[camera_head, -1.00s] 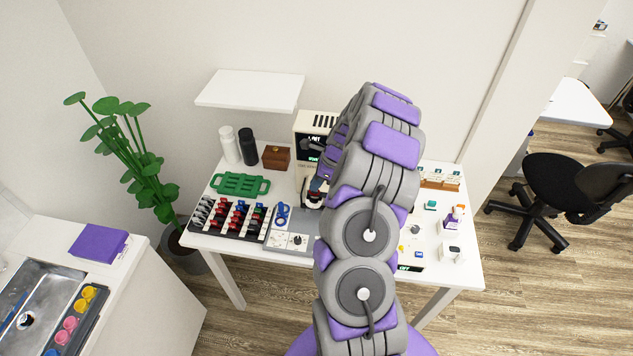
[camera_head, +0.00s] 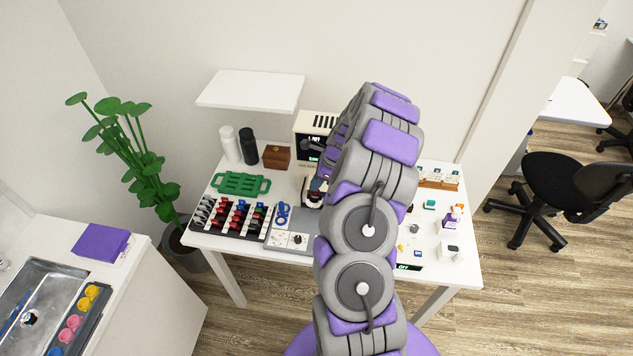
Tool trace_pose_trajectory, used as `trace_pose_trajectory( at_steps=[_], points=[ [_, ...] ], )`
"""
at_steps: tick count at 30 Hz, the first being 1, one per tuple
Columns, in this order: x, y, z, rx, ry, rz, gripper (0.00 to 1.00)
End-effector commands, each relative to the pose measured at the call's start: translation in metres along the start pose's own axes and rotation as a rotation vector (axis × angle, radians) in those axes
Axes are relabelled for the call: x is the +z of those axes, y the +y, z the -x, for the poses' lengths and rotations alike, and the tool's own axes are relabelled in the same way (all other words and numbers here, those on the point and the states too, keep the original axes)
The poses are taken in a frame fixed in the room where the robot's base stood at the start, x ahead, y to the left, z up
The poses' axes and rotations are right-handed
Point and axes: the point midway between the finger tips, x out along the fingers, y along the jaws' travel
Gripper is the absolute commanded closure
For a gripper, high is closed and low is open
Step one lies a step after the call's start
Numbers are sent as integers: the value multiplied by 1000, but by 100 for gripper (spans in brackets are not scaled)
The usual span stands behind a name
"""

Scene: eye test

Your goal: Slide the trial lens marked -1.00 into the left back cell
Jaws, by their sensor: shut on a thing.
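My gripper (camera_head: 317,188) is low over the table in front of the cream machine, mostly hidden behind my own arm. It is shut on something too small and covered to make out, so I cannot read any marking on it. A black rack (camera_head: 208,231) with rows of red, blue, white and grey-tabbed pieces, which look like trial lenses, stands at the table's front left. Its markings are too small to read. I cannot pick out the left back cell.
The cream machine (camera_head: 303,124) stands behind my gripper. A green tray (camera_head: 240,184), a wooden box (camera_head: 277,157), a white bottle (camera_head: 230,145) and a black bottle (camera_head: 247,146) are at the left. Small items stand on the white table (camera_head: 466,265) at the right. A shelf (camera_head: 250,91) overhangs the back.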

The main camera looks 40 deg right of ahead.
Motion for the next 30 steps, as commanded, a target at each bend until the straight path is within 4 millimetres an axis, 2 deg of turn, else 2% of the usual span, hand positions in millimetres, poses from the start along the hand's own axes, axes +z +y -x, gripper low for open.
trace_pose_trajectory(
  at_steps=[30],
  points=[
    [-9,-1,-23,1,-1,0,100]
  ],
)
